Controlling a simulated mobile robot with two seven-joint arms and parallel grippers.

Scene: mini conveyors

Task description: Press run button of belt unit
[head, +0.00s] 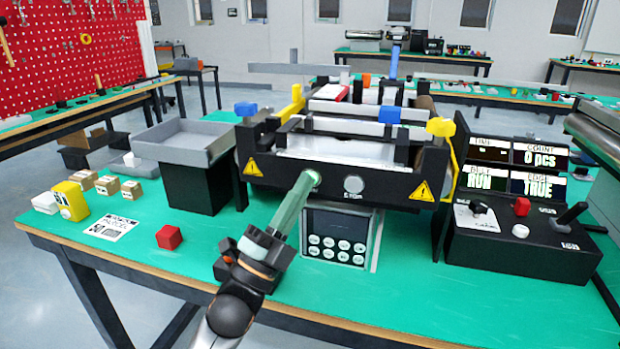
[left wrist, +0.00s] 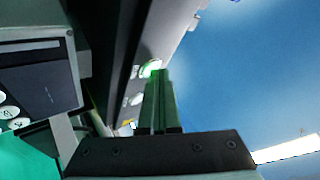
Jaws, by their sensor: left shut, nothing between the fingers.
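The belt unit (head: 335,190) is a black conveyor with yellow warning triangles, in the middle of the green table. A green run button (head: 314,175) is on its front panel, left of a pale round button (head: 353,185) marked E-TOP or similar. My left gripper (head: 310,182) is shut and empty, its fingertips right at the green button. In the left wrist view, the green button (left wrist: 150,67) glows beside the tips of the shut fingers (left wrist: 158,76); whether they touch cannot be told. My right gripper is not in view.
A keypad box (head: 338,238) sits under the front panel. A control console (head: 520,225) at right has displays reading RUN, 0 pcs and TRUE. A red cube (head: 169,237), a yellow block (head: 71,201) and a grey tray (head: 183,140) are at left.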

